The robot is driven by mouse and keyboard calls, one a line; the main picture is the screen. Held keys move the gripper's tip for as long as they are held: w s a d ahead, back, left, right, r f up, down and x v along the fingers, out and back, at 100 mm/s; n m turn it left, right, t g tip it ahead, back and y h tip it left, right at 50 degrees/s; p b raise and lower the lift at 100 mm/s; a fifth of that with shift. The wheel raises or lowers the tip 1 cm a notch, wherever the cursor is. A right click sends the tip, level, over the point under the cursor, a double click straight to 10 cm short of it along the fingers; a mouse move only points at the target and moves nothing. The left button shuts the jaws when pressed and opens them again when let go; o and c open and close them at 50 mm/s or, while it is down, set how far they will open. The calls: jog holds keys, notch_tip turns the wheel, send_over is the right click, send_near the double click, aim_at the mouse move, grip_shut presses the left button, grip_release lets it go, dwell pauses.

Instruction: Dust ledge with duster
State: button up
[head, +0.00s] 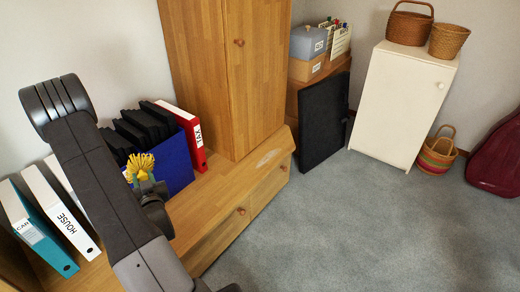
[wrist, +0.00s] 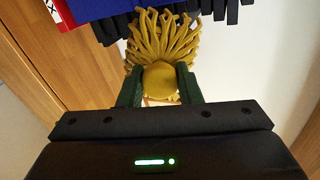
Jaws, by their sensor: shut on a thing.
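The yellow duster (head: 140,166) has thick strands and points upward in the head view. My gripper (head: 148,188) is shut on the duster's base, and its dark green fingertips flank the base in the wrist view (wrist: 159,84). The strands (wrist: 165,36) spread away from the gripper, close to a row of black files. The wooden ledge (head: 215,178) is the top of a low drawer unit. A pale dusty patch (head: 268,157) lies near its right end, well right of the duster. My arm hides part of the ledge.
A blue box (head: 174,160) of black files (head: 135,130), a red binder (head: 190,135) and white and teal binders (head: 38,230) stand along the ledge. A tall wooden cabinet (head: 240,70) rises behind it. Grey carpet (head: 340,220) in front is clear.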

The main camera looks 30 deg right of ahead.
jog(key=shift+r, duration=0.1)
notch_tip(320, 180, up, 3)
jog(key=p, duration=0.5)
jog(key=shift+s+f+p, duration=0.15)
jog(key=shift+f+p, duration=0.05)
jog(key=shift+p, duration=0.2)
jog(key=r+p, duration=0.1)
jog(key=p, duration=0.1)
jog(key=r+p, duration=0.1)
jog(key=p, duration=0.2)
jog(key=shift+s, duration=0.25)
jog(key=r+p, duration=0.1)
jog(key=p, duration=0.2)
jog(key=s+r+p, duration=0.1)
jog(key=p, duration=0.3)
jog(key=shift+s+r, duration=0.1)
jog(key=shift+s, duration=0.2)
